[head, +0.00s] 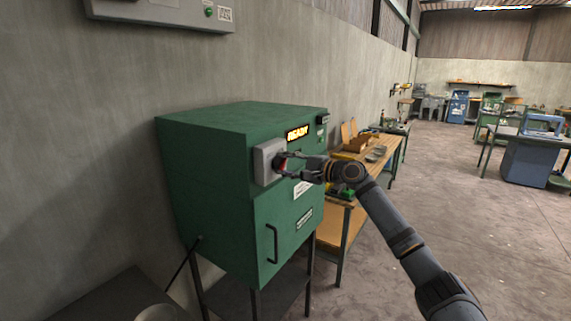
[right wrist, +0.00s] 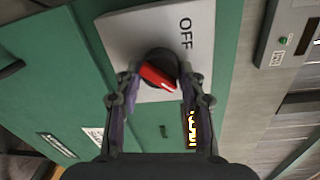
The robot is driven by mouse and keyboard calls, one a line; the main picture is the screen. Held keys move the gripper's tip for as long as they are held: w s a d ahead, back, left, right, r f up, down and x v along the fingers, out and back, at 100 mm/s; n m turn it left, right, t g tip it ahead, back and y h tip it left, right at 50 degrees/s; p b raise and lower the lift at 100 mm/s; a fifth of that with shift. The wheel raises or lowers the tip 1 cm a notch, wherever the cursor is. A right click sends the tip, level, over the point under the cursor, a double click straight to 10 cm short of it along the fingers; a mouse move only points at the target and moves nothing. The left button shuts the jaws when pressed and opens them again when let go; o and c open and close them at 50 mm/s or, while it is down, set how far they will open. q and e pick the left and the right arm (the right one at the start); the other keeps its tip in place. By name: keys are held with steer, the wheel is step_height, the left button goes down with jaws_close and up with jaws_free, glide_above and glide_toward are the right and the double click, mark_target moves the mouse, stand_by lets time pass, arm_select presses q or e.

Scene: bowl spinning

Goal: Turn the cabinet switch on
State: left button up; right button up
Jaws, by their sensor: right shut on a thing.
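The green cabinet (head: 215,190) stands against the wall on dark legs. A pale grey switch box (head: 265,162) is on its front, and its plate (right wrist: 123,28) with the word OFF shows in the right wrist view. The switch knob (right wrist: 157,75) is black with a red handle, and a white mark lies at the handle's lower right end. My right gripper (right wrist: 160,82) is shut on the knob, one finger on each side. In the head view the right gripper (head: 287,163) hides most of the knob. My left gripper is not in view.
A lit READY sign (head: 297,133) is above the switch box. A door handle (head: 272,243) sticks out lower on the cabinet. A wooden workbench (head: 342,228) stands close behind my right arm. The floor (head: 470,230) at right is open.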

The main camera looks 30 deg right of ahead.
steer(key=shift+r, duration=0.1)
stand_by(0.3)
steer(key=o, duration=1.1)
steer(key=shift+o, duration=0.2)
